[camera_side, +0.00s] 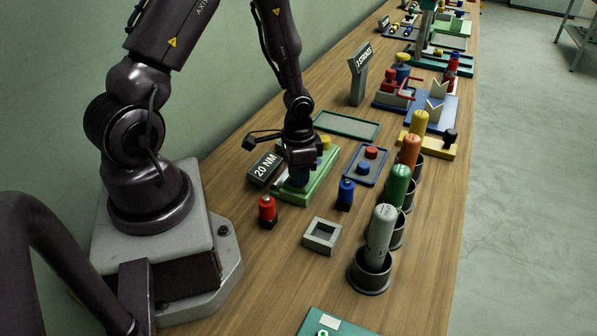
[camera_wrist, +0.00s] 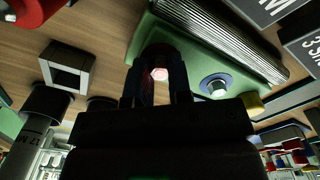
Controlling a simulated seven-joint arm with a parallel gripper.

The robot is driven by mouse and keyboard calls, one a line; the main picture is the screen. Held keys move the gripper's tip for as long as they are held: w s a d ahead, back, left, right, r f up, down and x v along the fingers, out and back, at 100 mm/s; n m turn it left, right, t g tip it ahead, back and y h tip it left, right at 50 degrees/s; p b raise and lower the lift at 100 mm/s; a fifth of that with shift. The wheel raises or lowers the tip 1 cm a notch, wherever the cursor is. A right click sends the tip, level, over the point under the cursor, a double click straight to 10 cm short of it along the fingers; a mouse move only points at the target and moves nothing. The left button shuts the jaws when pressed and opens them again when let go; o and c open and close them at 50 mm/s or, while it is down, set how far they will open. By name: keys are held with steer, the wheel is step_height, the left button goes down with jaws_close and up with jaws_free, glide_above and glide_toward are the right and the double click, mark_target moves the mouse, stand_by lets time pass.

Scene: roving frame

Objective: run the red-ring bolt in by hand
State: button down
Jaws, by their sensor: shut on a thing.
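My gripper (camera_side: 299,176) points down over the left end of the green block (camera_side: 322,180). In the wrist view, its two dark fingers (camera_wrist: 157,85) are shut on the red-ring bolt (camera_wrist: 158,73), with its pale head showing between them. The bolt stands at the green block (camera_wrist: 205,45); how deep it sits is hidden. A second bolt with a blue ring (camera_wrist: 216,86) is in the same block, to the right. In the side view the gripper hides the red-ring bolt.
A red-topped piece (camera_side: 267,209) and a blue-topped piece (camera_side: 345,193) stand close by, with a square grey frame (camera_side: 322,236) in front. The "20 NM" sign (camera_side: 265,167) is left of the block. Several cupped tools, including a green one (camera_side: 398,185), line the right.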

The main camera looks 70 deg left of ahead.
steer(key=m, duration=1.4)
steer(key=shift+m, duration=0.4)
steer(key=m, duration=0.3)
steer(key=shift+m, duration=0.3)
steer(key=m, duration=0.3)
steer(key=shift+m, duration=0.3)
steer(key=m, duration=0.6)
steer(key=shift+m, duration=0.4)
